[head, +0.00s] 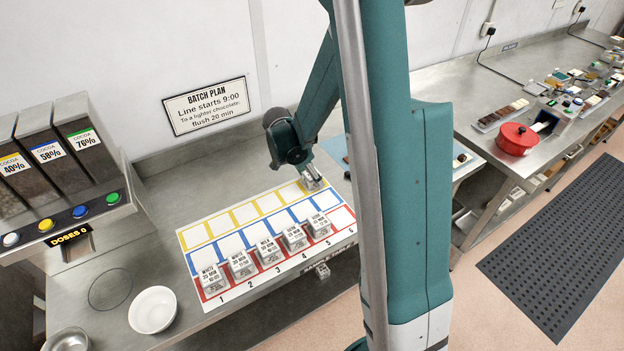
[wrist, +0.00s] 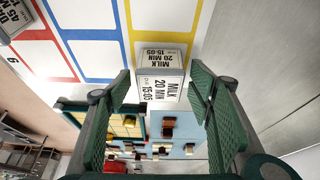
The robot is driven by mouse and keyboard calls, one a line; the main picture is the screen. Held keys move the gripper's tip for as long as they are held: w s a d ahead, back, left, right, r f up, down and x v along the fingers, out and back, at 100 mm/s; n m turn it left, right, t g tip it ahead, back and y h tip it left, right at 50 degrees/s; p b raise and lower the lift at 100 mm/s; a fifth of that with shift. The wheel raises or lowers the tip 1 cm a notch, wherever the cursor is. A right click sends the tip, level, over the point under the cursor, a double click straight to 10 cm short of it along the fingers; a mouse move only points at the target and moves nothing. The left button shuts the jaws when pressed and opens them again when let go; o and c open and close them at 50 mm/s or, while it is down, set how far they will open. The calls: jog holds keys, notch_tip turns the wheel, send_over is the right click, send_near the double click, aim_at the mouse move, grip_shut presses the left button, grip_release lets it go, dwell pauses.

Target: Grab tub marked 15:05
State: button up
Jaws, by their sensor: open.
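The tub marked MILK 20 MIN 15:05 (wrist: 160,62) stands on the white and yellow part of the grid mat in the wrist view. Its label reads on two faces. My gripper (wrist: 158,88) is open, with one green finger pad on each side of the tub's near part. I cannot tell whether either pad touches it. In the head view my gripper (head: 311,178) is low over the far right end of the yellow row and largely hides the tub.
Several other labelled tubs (head: 268,250) stand in the red row of the mat (head: 230,222); its cell 6 is empty. A white bowl (head: 153,309) is at front left, by the cocoa dispenser (head: 85,135). A blue board with brown pieces (wrist: 185,135) lies beyond the tub.

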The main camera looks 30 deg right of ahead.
jog(key=c, duration=1)
jog(key=shift+r+p, duration=0.3)
jog(key=shift+r, duration=4.7)
jog(key=shift+r, duration=0.1)
jog(key=shift+r+p, duration=1.7)
jog(key=shift+r, duration=1.7)
